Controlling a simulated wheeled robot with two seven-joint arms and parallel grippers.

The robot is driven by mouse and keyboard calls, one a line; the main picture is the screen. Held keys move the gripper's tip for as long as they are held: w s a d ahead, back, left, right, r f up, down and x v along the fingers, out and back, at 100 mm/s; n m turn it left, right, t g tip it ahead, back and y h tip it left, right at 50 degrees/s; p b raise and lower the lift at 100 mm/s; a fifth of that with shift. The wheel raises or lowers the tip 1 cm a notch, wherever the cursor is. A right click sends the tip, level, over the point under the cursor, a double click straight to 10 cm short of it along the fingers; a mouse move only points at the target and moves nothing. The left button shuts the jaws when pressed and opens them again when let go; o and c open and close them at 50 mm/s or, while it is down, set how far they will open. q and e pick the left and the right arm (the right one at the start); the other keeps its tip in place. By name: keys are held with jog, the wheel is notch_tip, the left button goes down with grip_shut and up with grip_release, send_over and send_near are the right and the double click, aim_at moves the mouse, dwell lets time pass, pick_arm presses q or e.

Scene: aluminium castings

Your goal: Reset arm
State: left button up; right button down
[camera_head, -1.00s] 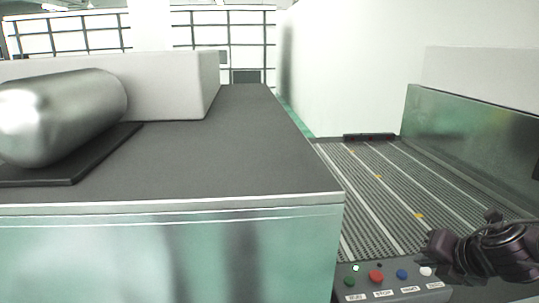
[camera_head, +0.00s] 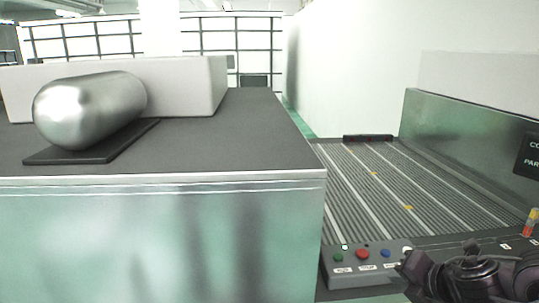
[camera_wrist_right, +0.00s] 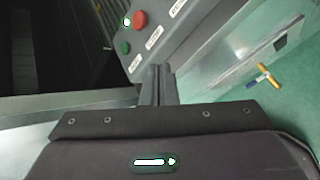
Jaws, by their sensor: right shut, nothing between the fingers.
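My right gripper (camera_head: 408,268) is at the lower right of the head view, in front of the button panel (camera_head: 350,280). In the right wrist view its fingers (camera_wrist_right: 157,82) are together with nothing between them. The panel has green (camera_head: 338,258), red (camera_head: 362,254) and blue (camera_head: 385,253) buttons and a white one partly behind the gripper. The red and green buttons also show in the wrist view, beyond the fingertips. My left gripper is in neither view.
A shiny aluminium cylinder (camera_head: 88,108) lies on a black plate (camera_head: 60,157) on the dark-topped table (camera_head: 240,140) at left. A pale box (camera_head: 205,85) stands behind it. A ribbed conveyor (camera_head: 390,185) runs behind the panel. A yellow-handled object (camera_wrist_right: 268,76) shows over the green floor.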

jog(key=s+a+f+m+t, duration=0.1)
jog(key=s+a+f+m, duration=0.1)
jog(key=a+f+m, duration=0.25)
jog(key=s+a+f+m, duration=0.3)
jog(key=a+m, duration=0.3)
jog(key=s+d+f+m+g+h, duration=0.1)
jog(key=s+d+f+m+g, duration=0.1)
jog(key=s+f+m+g, duration=0.4)
jog(key=s+d+f+m+g+h, duration=0.15)
jog(key=s+f+m, duration=0.25)
jog(key=s+m, duration=0.55)
jog(key=s+f+g+b, duration=0.1)
jog(key=s+f, duration=0.1)
jog(key=f, duration=1.4)
jog(key=s+f+b, duration=0.1)
jog(key=s+f, duration=0.1)
jog(key=f, duration=1.5)
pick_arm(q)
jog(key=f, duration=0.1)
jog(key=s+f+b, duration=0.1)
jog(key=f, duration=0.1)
pick_arm(e)
jog(key=s+d+f+g, duration=0.1)
jog(key=s+d+f, duration=0.2)
jog(key=s+f, duration=1.5)
jog(key=shift+s+d+f+n, duration=0.2)
jog(key=shift+s+f+n, duration=0.15)
jog(key=shift+s, duration=0.1)
